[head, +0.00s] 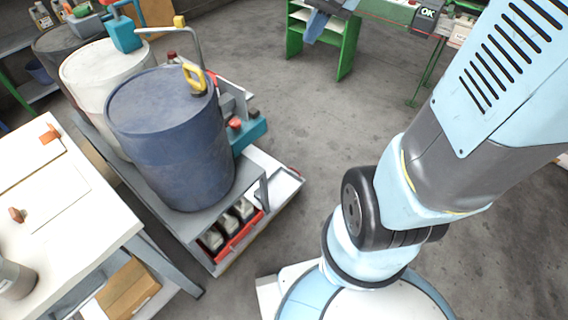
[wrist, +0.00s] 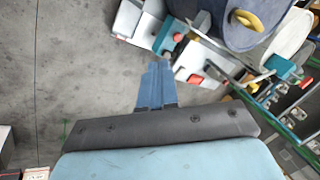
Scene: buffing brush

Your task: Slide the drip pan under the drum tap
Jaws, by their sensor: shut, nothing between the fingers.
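A dark blue drum (head: 170,145) stands upright on a grey rack. A yellow ring handle (head: 194,80) shows at its top edge; I cannot tell if it belongs to the tap, and no spout is clear. A pale shallow tray, probably the drip pan (head: 285,182), lies low beside the rack, partly hidden by it. In the wrist view the drum (wrist: 245,38) is at the top right and the pale tray (wrist: 128,18) at the top. My gripper (wrist: 160,62) is shut and empty, with its blue fingers pointing toward the tray area.
A teal block with a red knob (head: 246,132) sits between drum and tray. A white drum (head: 92,70) stands behind the blue one. A red crate (head: 238,232) with bottles is under the rack. A white table (head: 55,215) is at left. Open concrete floor lies right of the rack.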

